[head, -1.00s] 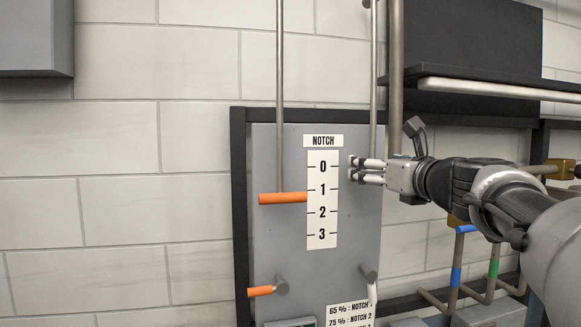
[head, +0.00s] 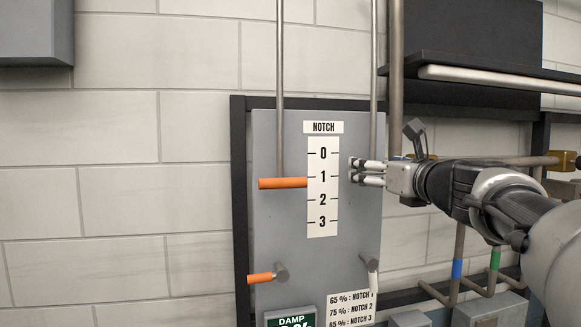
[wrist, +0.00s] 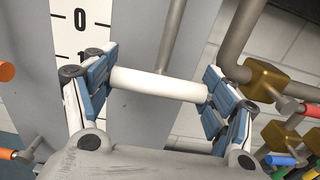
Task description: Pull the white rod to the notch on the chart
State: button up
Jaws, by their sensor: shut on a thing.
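My gripper (head: 355,171) is shut on the white rod (wrist: 158,84), a short horizontal bar gripped at its two ends in the wrist view. A thin metal rod (head: 373,70) runs up above it. In the head view the fingers mostly hide the white rod. It sits right of the notch scale (head: 323,210), marked 0 to 3, at about the 1 mark or slightly above. The percent-to-notch chart (head: 350,309) lists 65% notch 1, 75% notch 2 and 85% notch 3. A green DAMP sign (head: 291,321) is cut off below, its value unreadable.
An orange rod (head: 283,183) hangs left of the scale, near 1. Below are an orange-tipped peg (head: 262,278) and a white-tipped one (head: 371,275). Pipes with coloured bands (head: 457,268) and brass fittings (head: 564,160) stand right of the panel (head: 280,225).

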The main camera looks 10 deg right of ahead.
aim_at(374, 129)
notch_tip(374, 129, down, 2)
jog(key=shift+f+b, duration=0.1)
jog(key=shift+b, duration=0.35)
jog(key=shift+r, duration=0.2)
jog(key=o, duration=1.5)
jog(key=shift+o, duration=0.2)
jog(key=shift+r, duration=0.1)
notch_tip(374, 129, up, 10)
jog(key=shift+f, duration=0.1)
